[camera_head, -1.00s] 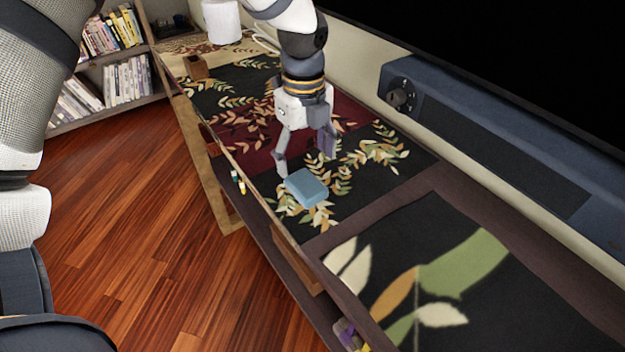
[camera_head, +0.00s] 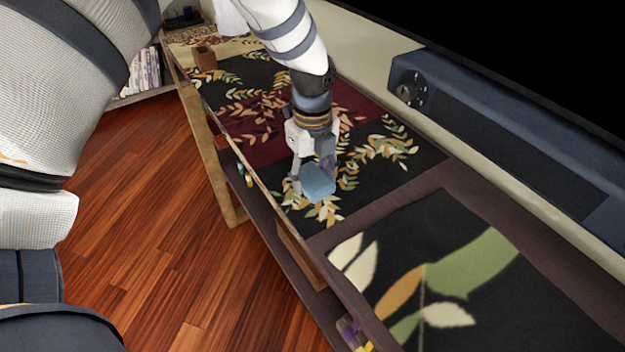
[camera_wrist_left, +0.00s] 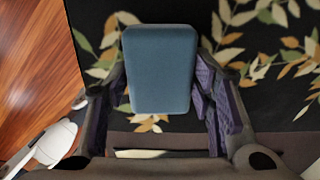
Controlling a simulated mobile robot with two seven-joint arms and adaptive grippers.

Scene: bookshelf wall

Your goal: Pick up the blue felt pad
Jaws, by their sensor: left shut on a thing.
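The blue felt pad (camera_head: 318,181) is a small light-blue block with rounded edges. In the head view it is between the fingers of my left gripper (camera_head: 312,183), over the leaf-patterned cloth near the shelf's front edge. In the left wrist view the pad (camera_wrist_left: 160,68) fills the space between the purple-padded fingers of the left gripper (camera_wrist_left: 158,105). The left gripper is shut on it. I cannot tell clearly whether the pad touches the cloth. My right gripper is not in view.
The long shelf top has a patterned cloth (camera_head: 385,150). A blue speaker-like bar (camera_head: 480,120) runs along the back. A small brown box (camera_head: 205,58) stands at the far end. The wood floor (camera_head: 150,220) lies open at the left.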

